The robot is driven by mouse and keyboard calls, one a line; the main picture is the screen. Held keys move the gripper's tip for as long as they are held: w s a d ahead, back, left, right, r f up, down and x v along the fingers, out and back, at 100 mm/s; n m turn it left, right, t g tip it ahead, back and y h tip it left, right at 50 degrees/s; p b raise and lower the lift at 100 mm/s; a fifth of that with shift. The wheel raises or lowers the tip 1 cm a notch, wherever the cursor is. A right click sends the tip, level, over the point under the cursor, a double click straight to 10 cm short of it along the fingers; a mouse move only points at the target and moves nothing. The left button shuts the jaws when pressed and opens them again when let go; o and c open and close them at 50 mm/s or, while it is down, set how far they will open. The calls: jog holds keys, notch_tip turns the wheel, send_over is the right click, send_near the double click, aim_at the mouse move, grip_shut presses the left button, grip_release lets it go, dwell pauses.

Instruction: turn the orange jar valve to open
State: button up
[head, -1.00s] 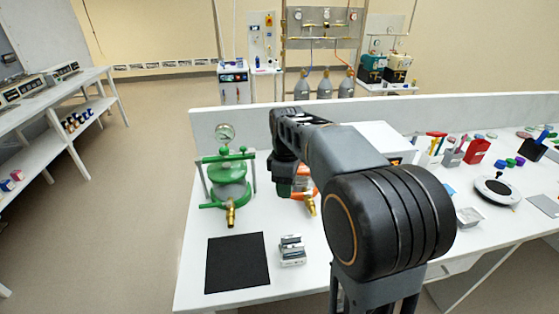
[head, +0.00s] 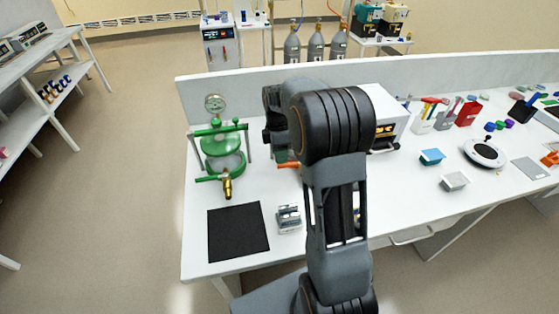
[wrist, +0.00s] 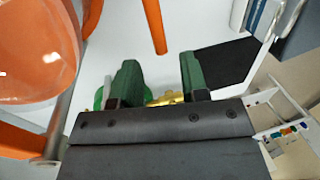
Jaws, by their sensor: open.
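The orange jar is mostly hidden behind my arm in the head view; only a small orange part (head: 288,165) shows left of the arm. In the wrist view, its rounded orange body (wrist: 35,50) fills the upper left, and a slim orange bar (wrist: 154,25) stands at the top middle. I cannot tell its valve's position. My gripper (wrist: 157,72) is open, with two dark green fingers apart and nothing held. A brass fitting (wrist: 165,98) shows beyond and between the fingers, seemingly on the green jar (head: 222,150). The gripper itself is hidden in the head view.
The green jar has a gauge (head: 214,103) and a brass valve (head: 227,186). A black mat (head: 238,232) and a small silver block (head: 289,218) lie in front. A white box with a display (head: 388,115) stands right of my arm.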

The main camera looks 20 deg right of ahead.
jog(key=shift+s+a+f, duration=0.1)
jog(key=shift+s+f, duration=0.05)
jog(key=shift+f, duration=0.7)
jog(key=shift+s+f, duration=0.15)
jog(key=shift+f, duration=0.65)
grip_shut()
